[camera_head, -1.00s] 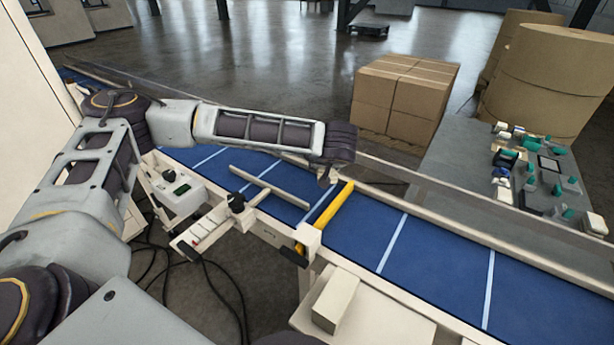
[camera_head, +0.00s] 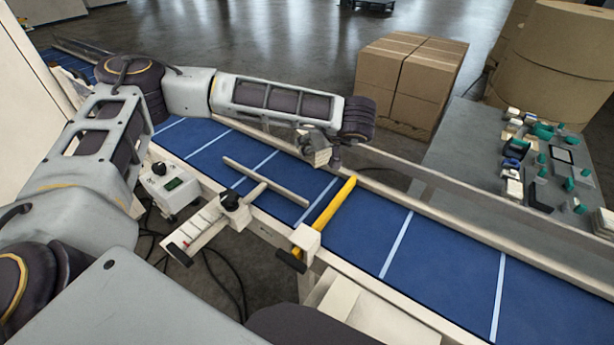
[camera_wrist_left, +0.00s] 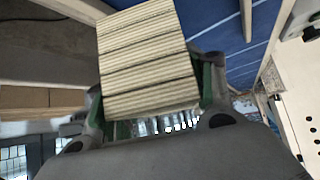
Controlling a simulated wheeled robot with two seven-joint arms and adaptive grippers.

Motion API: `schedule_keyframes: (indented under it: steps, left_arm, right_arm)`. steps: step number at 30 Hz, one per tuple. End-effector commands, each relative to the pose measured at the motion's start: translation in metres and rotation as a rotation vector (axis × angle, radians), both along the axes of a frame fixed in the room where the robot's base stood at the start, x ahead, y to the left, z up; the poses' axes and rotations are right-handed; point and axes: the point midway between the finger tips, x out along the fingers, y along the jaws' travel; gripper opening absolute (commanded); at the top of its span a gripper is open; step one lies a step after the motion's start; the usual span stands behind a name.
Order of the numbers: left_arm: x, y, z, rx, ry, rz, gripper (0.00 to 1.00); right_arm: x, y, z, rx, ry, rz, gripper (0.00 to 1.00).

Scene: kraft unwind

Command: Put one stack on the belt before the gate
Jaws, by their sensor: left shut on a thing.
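The belt (camera_head: 450,262) is blue with white cross lines. The gate (camera_head: 335,203) is a yellow bar lying across it. My left gripper (camera_head: 333,150) is over the far side of the belt, beyond the gate's far end, and is shut on a stack (camera_head: 317,151). In the left wrist view the stack (camera_wrist_left: 148,62) is a pale, ribbed block of several layers, tilted in the picture, between green-edged fingers. The fingertips are largely hidden in the head view. The stack looks raised above the belt. My right gripper is not in view.
A pale guide bar (camera_head: 265,181) reaches over the belt left of the gate. A control box (camera_head: 170,188) stands at the near side. Beyond the far rail are a cardboard carton (camera_head: 410,85) and a grey table (camera_head: 480,150) with small parts. The belt right of the gate is clear.

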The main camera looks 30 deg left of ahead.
Motion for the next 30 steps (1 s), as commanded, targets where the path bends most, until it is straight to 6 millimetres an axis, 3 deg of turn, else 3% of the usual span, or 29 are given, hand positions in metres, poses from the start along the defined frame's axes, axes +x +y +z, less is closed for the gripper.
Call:
schedule_keyframes:
  steps: [18,30]
  left_arm:
    - [-0.012,0.012,0.010,0.001,-0.001,0.404,0.22]
    - [-0.013,0.012,0.010,0.000,-0.001,0.440,0.22]
  right_arm:
    - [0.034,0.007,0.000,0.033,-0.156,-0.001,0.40]
    - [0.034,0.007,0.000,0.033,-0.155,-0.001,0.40]
